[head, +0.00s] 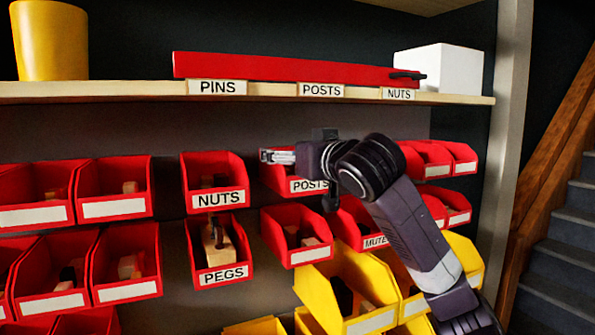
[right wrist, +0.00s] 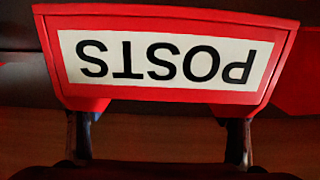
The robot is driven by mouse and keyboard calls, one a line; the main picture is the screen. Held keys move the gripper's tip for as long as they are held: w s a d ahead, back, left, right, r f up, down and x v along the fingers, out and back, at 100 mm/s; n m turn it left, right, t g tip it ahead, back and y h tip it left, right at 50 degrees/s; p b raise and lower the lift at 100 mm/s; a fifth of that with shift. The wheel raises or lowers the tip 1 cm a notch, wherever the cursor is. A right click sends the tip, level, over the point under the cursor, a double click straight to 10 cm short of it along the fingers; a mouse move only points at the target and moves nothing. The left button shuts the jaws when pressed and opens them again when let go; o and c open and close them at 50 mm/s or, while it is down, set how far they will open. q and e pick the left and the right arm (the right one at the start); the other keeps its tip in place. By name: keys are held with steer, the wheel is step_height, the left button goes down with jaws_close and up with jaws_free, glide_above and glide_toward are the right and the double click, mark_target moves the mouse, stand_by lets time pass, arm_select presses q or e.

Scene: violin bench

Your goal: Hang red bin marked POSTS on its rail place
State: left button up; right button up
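The red POSTS bin (head: 285,178) is in the upper row on the back panel, right of the NUTS bin, partly hidden by my right arm. Its white label shows upside down and close up in the right wrist view (right wrist: 165,62). My right gripper (head: 277,156) is at this bin's upper edge. In the right wrist view its two fingers (right wrist: 158,135) stand wide apart and reach the bin's front corners. The tips are hidden, so grip on the bin is unclear. A POSTS tag (head: 321,90) is on the shelf edge above. My left gripper is out of view.
Red NUTS (head: 213,178) and PEGS (head: 219,258) bins hang at left; a MUTE-labelled red bin (head: 372,240) is at lower right. Yellow bins (head: 345,300) are below. The shelf (head: 130,90) above carries a red bar (head: 290,68), yellow cylinder (head: 50,42) and white box (head: 438,68).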

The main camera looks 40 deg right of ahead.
steer(key=o, duration=0.5)
steer(key=shift+f, duration=0.1)
steer(key=v, duration=1.2)
